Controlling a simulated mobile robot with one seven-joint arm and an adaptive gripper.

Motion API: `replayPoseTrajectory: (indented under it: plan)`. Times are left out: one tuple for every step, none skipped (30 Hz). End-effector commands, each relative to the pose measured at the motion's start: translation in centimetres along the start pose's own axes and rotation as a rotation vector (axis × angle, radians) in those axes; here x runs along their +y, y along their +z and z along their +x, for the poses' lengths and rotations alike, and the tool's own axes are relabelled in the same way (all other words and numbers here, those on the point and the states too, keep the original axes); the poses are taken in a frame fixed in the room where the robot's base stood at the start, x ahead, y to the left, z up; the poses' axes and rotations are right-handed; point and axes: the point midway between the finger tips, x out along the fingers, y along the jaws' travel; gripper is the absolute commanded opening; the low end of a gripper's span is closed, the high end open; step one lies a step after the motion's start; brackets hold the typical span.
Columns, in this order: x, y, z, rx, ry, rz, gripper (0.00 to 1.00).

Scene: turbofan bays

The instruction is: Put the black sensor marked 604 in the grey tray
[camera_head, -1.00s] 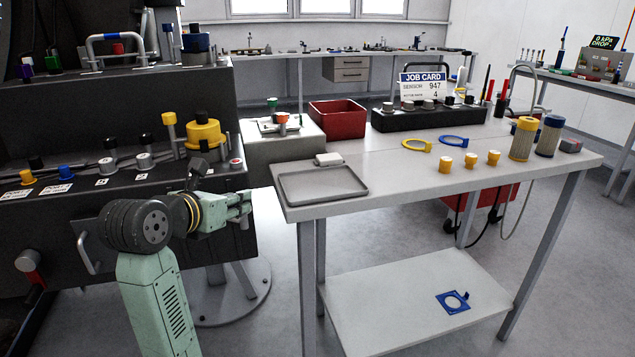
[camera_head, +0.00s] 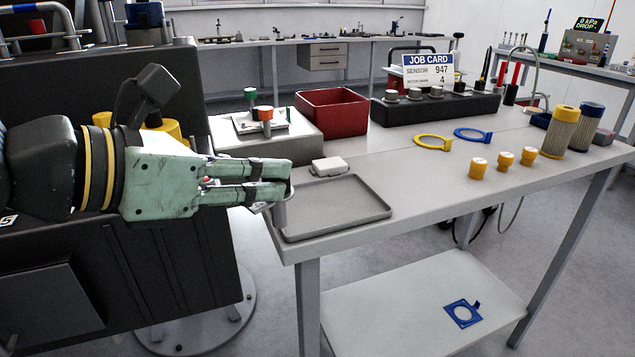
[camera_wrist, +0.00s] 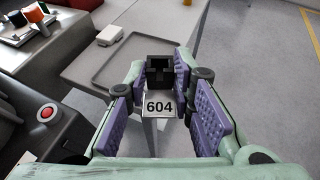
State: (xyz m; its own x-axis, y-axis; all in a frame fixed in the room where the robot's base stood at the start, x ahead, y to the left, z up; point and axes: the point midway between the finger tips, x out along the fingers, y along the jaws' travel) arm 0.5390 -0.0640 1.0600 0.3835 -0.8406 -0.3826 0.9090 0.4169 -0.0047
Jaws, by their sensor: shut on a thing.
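My gripper (camera_head: 280,182) is shut on the black sensor marked 604 (camera_wrist: 160,72), whose white label faces the wrist camera between the two purple-padded fingers. In the head view the sensor is mostly hidden by the fingers. The grey tray (camera_head: 376,212) lies empty on the near left corner of the workbench. My fingertips are at the tray's left edge in the head view; I cannot tell the height above it. In the wrist view the tray (camera_wrist: 75,72) lies beyond the sensor, to the upper left.
A small white box (camera_head: 329,165) sits just behind the tray. A red bin (camera_head: 333,112) and a grey block with coloured knobs (camera_head: 310,135) stand farther back. Yellow caps (camera_head: 478,168) stand to the right. A dark machine bay (camera_head: 190,270) is at the left.

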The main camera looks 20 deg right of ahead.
Motion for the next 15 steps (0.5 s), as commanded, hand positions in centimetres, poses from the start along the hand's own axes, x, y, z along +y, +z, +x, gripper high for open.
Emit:
replayPoseTrajectory:
  plan:
    - [0.1, 0.5, 0.8, 0.002, -0.004, 0.001, 0.00]
    - [0.3, 0.7, 1.5, 0.003, -0.005, 0.002, 0.00]
    - [0.6, 1.1, 2.4, 0.002, -0.006, 0.003, 0.00]
    - [0.9, 1.3, 3.1, 0.003, -0.006, 0.003, 0.00]
    - [1.1, 1.6, 3.9, 0.003, -0.006, 0.004, 0.00]
    - [1.4, 1.9, 4.9, 0.002, -0.006, 0.004, 0.00]
    - [1.7, 2.1, 5.6, 0.003, -0.007, 0.003, 0.00]
    - [1.9, 2.4, 6.3, 0.002, -0.006, 0.003, 0.00]
    - [2.3, 2.7, 7.3, 0.002, -0.006, 0.003, 0.00]
    - [2.5, 2.9, 8.1, 0.002, -0.006, 0.003, 0.00]
    - [2.7, 3.1, 8.7, 0.002, -0.006, 0.003, 0.00]
    - [3.0, 3.3, 9.6, 0.001, -0.005, 0.003, 0.00]
    - [3.2, 3.5, 10.1, 0.001, -0.005, 0.003, 0.00]
    - [3.4, 3.6, 10.6, 0.001, -0.004, 0.003, 0.00]
    - [3.6, 3.8, 11.3, 0.001, -0.003, 0.003, 0.00]
